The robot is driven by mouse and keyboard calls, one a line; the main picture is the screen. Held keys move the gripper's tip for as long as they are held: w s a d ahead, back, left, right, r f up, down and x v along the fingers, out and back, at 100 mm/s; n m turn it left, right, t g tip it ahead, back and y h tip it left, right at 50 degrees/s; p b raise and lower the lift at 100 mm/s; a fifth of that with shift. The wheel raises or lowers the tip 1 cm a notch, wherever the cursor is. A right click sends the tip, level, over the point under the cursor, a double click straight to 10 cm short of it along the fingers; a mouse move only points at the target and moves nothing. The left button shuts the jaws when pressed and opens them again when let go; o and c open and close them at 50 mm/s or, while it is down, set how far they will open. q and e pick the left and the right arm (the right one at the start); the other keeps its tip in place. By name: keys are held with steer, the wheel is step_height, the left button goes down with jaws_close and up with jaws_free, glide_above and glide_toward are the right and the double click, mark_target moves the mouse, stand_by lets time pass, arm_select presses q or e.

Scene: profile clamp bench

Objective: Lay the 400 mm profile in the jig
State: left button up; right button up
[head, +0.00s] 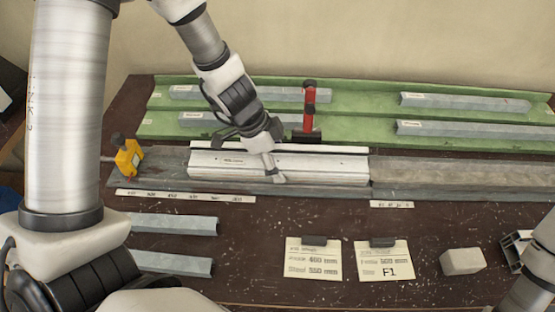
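A pale silver profile (325,170) with a small label lies lengthwise along the grey jig (150,186), left of the jig's middle. My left gripper (272,178) is over this profile near its middle, pointing down. One finger shows in front of the profile, its tip at the profile's front side. The other finger is hidden or unclear, so its grip on the profile cannot be told. A yellow stop block (128,158) stands at the jig's left end, apart from the profile's left end. A clamp with a red handle (310,98) stands upright behind the profile.
Several grey profiles (465,103) lie in a green rack (360,91) behind. Two more bars (175,222) lie at front left. Two cards (313,262) and a pale block (462,261) are in front. A dark-and-silver piece (514,251) lies by my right arm. The jig's right half (455,173) is clear.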

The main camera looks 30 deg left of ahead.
arm_select(q)
steer(key=o, duration=0.3)
steer(key=shift+o, duration=0.2)
steer(key=shift+r, duration=0.1)
steer(key=shift+r+p, duration=0.3)
steer(key=shift+p, duration=0.15)
steer(key=p+v, duration=1.2)
steer(key=shift+p, duration=0.35)
